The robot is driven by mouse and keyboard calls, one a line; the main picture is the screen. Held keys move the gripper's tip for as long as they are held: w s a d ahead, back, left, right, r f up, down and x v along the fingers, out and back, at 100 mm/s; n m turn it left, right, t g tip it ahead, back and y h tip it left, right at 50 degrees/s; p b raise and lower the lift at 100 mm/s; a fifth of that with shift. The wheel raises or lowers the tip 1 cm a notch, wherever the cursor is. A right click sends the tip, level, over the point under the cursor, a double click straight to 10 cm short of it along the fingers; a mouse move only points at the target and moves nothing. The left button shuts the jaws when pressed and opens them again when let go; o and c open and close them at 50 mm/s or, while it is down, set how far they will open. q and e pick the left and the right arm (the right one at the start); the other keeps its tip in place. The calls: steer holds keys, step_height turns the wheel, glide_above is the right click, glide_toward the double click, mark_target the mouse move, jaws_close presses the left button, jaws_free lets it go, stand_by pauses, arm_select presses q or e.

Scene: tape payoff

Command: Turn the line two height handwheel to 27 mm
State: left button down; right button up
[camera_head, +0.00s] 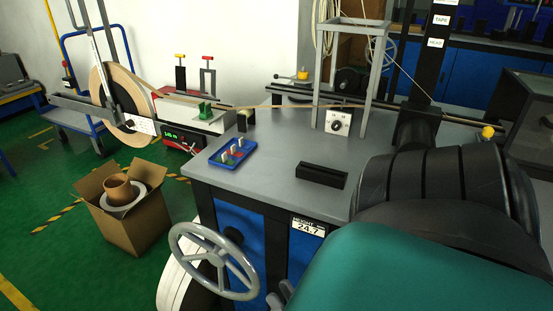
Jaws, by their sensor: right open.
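A grey spoked handwheel (216,260) stands out from the front of the workbench, low in the head view. To its right, a height readout (307,226) on the bench front shows 24.7. My right arm comes in from the right and covers the lower right of the view. Only a small grey part of my right gripper (281,298) shows, at the bottom edge just right of the handwheel rim. It is open, and I cannot tell whether it touches the rim. My left gripper is not in view.
The grey bench top (270,185) holds a blue tray (232,153), a black block (323,175) and a white dial box (338,122). A cardboard box (132,222) stands on the green floor at the left. A large tape reel (121,102) is behind it.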

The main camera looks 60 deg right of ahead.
steer(key=shift+s+a+f, duration=0.1)
steer(key=shift+s+a, duration=0.1)
steer(key=shift+s, duration=0.65)
steer(key=shift+s+a, duration=0.15)
steer(key=shift+s, duration=0.65)
steer(key=shift+s+a+f, duration=0.1)
steer(key=shift+s+a, duration=0.1)
steer(key=shift+s, duration=0.65)
steer(key=shift+c, duration=0.3)
